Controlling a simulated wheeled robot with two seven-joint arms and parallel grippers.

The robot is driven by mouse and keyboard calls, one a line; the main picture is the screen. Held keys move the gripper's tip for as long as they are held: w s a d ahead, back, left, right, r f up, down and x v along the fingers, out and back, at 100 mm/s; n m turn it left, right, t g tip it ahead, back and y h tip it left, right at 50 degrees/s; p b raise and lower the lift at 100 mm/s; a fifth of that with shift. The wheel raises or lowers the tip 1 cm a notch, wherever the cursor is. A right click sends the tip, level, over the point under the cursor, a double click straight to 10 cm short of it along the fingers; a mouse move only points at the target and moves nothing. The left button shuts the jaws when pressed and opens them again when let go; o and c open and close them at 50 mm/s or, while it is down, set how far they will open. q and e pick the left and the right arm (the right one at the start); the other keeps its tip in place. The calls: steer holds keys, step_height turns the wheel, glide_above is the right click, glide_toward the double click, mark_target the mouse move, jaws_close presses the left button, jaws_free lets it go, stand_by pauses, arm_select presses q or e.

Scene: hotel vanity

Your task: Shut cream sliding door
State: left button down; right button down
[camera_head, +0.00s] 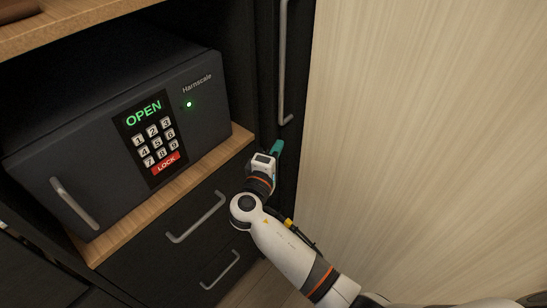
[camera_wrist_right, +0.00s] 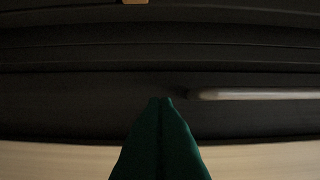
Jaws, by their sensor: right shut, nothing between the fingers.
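The cream door (camera_head: 420,130) is a tall pale wood-grain panel filling the right side of the head view. Along its left side runs a dark strip with a long grey vertical handle (camera_head: 283,65). My right gripper (camera_head: 276,147) is shut and empty, its teal fingers just below the handle's lower end. In the right wrist view the closed fingertips (camera_wrist_right: 161,99) point at the dark strip, with the handle (camera_wrist_right: 255,94) to their right and a pale band (camera_wrist_right: 55,160) below. I cannot tell whether the fingertips touch the strip. My left gripper is out of view.
A dark safe (camera_head: 90,135) with a lit keypad stands on a wooden shelf (camera_head: 215,160) at the left. Below are dark drawers (camera_head: 165,265) with grey handles, close to my right forearm. A wooden top (camera_head: 75,25) overhangs the safe.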

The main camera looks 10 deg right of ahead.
steer(key=x, duration=0.4)
steer(key=shift+r+p, duration=0.15)
steer(key=shift+p, duration=0.15)
steer(key=shift+s+d+p, duration=0.85)
steer(key=shift+s+d, duration=0.5)
steer(key=shift+s, duration=0.15)
steer(key=shift+w, duration=0.1)
